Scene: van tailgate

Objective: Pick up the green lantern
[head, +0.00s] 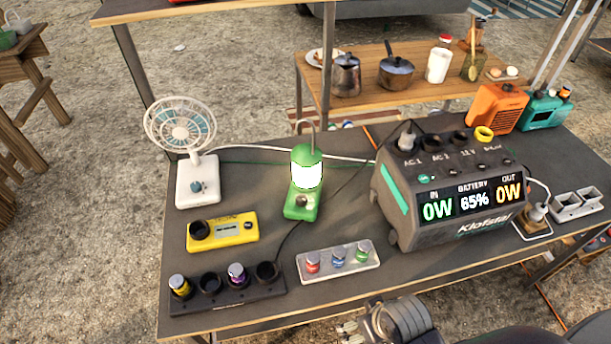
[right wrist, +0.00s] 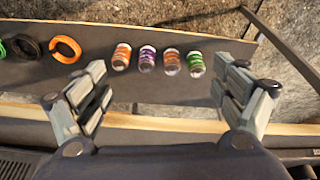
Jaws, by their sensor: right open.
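The green lantern (head: 302,185) stands upright on the dark tabletop in the head view. It has a green base with a dark knob, a glowing white middle, a green cap and a thin grey hook handle on top. No gripper touches it. My right gripper (right wrist: 162,85) is open and empty in the right wrist view. The lantern does not show in that view. Part of one of my arms shows at the bottom of the head view, nearer than the table's front edge; I cannot tell which arm it is.
A white fan (head: 198,180) stands left of the lantern and a big power station (head: 455,215) right of it. A yellow meter (head: 222,232), a battery rack (head: 228,301) and a light tray (head: 338,262) lie nearer the front. Several batteries (right wrist: 158,60) and an orange ring (right wrist: 66,49) show in the wrist view.

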